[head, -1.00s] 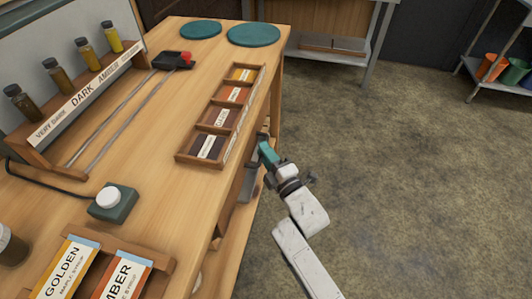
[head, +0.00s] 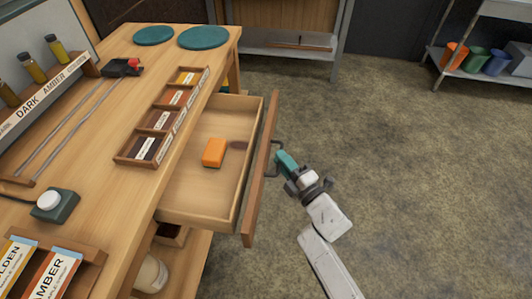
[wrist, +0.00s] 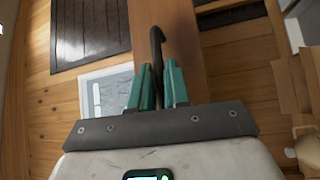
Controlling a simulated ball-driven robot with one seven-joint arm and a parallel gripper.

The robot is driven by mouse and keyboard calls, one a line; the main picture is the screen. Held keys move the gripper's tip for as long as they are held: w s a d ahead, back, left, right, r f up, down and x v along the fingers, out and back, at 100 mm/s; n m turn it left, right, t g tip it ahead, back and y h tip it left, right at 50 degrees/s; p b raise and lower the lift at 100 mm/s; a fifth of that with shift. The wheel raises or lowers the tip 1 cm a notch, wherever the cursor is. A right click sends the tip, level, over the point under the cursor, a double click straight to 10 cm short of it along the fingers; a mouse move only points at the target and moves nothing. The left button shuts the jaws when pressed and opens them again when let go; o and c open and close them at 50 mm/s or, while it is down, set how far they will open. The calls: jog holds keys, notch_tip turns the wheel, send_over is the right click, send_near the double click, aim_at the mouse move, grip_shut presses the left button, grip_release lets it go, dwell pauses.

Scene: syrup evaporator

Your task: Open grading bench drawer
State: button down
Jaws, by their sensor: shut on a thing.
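The grading bench (head: 120,215) has its drawer (head: 193,200) pulled well out from under the top, with the inside showing. The drawer front (head: 261,175) is a brown wooden panel with a dark handle (head: 273,146) on its outer face. My gripper (head: 280,156) is at that handle, to the right of the drawer front. In the wrist view, the teal fingers (wrist: 159,82) are shut on the dark handle (wrist: 156,42), one finger on each side. The fingers hide part of the handle.
A wooden label rack (head: 162,118) stands on the bench top near the edge. The floor (head: 400,190) to the right is clear. A shelf with coloured pots (head: 474,60) stands far right.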

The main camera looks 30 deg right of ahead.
jog(key=shift+s+d+p, duration=0.3)
jog(key=shift+s+d, duration=0.45)
jog(key=shift+d, duration=0.3)
jog(key=shift+s+d+p, duration=0.3)
jog(key=shift+s+d, duration=0.45)
jog(key=shift+d, duration=0.25)
jog(key=c, duration=1.2)
grip_release()
jog(key=shift+o, duration=0.2)
jog(key=s+d+f+b, duration=0.1)
jog(key=s, duration=0.9)
jog(key=shift+s+d+f, duration=0.25)
